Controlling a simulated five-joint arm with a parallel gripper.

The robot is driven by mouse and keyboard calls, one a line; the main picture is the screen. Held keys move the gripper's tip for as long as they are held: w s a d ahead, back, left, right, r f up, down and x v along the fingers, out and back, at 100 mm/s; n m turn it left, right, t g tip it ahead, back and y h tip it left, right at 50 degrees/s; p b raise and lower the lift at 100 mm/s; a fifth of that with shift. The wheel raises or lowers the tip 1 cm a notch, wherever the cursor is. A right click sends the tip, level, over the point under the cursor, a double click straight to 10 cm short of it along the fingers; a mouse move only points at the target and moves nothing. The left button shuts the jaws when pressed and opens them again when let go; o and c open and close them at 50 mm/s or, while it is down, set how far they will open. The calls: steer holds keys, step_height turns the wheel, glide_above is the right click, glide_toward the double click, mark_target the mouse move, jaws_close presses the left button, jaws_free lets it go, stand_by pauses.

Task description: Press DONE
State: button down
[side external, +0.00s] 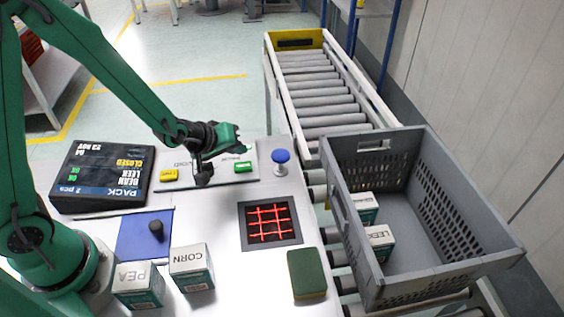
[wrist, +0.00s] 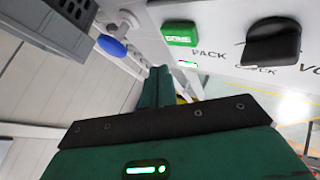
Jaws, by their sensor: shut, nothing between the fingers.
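The green DONE button (side external: 243,167) sits at the right part of the white control panel. In the wrist view the DONE button (wrist: 180,34) shows at the top, above the word PACK, with a small lit strip below it. My gripper (side external: 239,149) is shut and empty, above the far side of the panel, near the DONE button and apart from it. In the wrist view its closed green fingers (wrist: 160,75) point up the picture, below the button.
A black knob (wrist: 273,42) and a yellow button (side external: 169,175) share the panel. A blue mushroom button (side external: 281,158) stands right of it. A grey tote (side external: 440,190) holding boxes sits on the rollers. A dark screen (side external: 103,177) reads PACK, BEAN, LEEK and CLOSED.

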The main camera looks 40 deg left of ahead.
mark_target(237, 168)
steer(key=shift+r, duration=1.3)
steer(key=shift+r, duration=0.15)
steer(key=s+a+r+m+g, duration=0.1)
steer(key=s+a+r+m, duration=0.2)
steer(key=s+r, duration=0.5)
steer(key=s+a+r+m+g+y, duration=0.1)
steer(key=s+a+r+m+g, duration=0.1)
steer(key=s+r+m, duration=0.3)
steer(key=shift+s+a+r+g, duration=0.45)
steer(key=shift+s+r, duration=1)
steer(key=shift+s, duration=2.15)
steer(key=shift+a, duration=0.15)
